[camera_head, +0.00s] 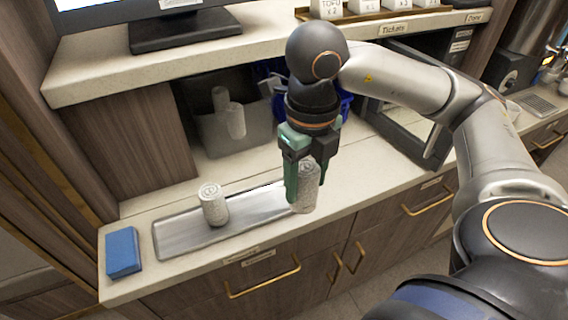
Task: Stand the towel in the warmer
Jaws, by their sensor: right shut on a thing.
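My right gripper (298,186) is shut on a rolled, speckled white towel (309,180). It holds the towel upright at the right end of the metal tray (178,238); I cannot tell whether the towel touches the tray or counter. A second rolled towel (213,205) stands upright on the tray's left half. A grey open bin (215,139), which appears to be the warmer, stands under the shelf behind. Pale rolls (236,121) show in it. My left gripper is not in view.
A blue block (123,252) lies left of the tray. A shelf (270,37) with a monitor stand overhangs the bin. A blue container (346,104), partly hidden by my arm, stands right of the bin. A dark-framed appliance (437,146) stands farther right. Counter between tray and bin is clear.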

